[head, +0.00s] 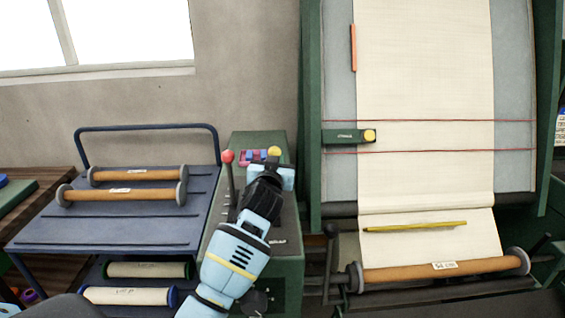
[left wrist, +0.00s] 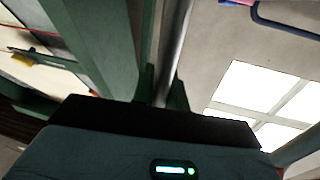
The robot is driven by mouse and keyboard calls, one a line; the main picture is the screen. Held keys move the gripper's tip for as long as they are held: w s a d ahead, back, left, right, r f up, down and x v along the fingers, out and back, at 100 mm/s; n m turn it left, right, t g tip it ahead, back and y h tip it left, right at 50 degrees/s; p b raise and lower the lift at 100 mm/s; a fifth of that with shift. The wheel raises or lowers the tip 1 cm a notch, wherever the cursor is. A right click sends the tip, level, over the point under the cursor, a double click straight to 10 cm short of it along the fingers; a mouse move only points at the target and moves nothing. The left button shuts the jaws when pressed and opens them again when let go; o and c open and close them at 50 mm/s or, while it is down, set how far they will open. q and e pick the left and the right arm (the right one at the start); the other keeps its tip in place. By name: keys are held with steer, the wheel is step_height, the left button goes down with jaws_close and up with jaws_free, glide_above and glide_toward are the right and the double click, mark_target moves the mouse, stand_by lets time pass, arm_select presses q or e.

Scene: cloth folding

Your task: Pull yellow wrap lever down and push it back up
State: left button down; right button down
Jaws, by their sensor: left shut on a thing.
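The yellow wrap lever shows as a yellow ball knob (head: 274,151) at the back of the green control console (head: 262,139) in the head view. My left gripper (head: 270,172) is at the lever, just below the knob, and is shut on it. The gripper hides most of the lever's shaft in the head view. In the left wrist view a grey metal rod (left wrist: 174,45) runs up from the dark gripper body. The fingertips are hard to make out there. My right gripper is in neither view.
A lever with a red knob (head: 228,157) stands close left of my left gripper. A blue cart (head: 120,230) with rolls is at the left. A green-framed machine (head: 311,100) with cream cloth (head: 425,80) and a yellow-knobbed slider (head: 369,135) stands at the right.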

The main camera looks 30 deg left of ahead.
arm_select(q)
steer(key=shift+w+a+f, duration=0.1)
steer(key=shift+w+a, duration=0.05)
steer(key=shift+a, duration=0.05)
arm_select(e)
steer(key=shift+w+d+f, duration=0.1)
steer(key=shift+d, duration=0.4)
arm_select(q)
steer(key=shift+f, duration=0.15)
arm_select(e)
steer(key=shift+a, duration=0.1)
arm_select(q)
steer(key=c, duration=1.3)
jaws_free()
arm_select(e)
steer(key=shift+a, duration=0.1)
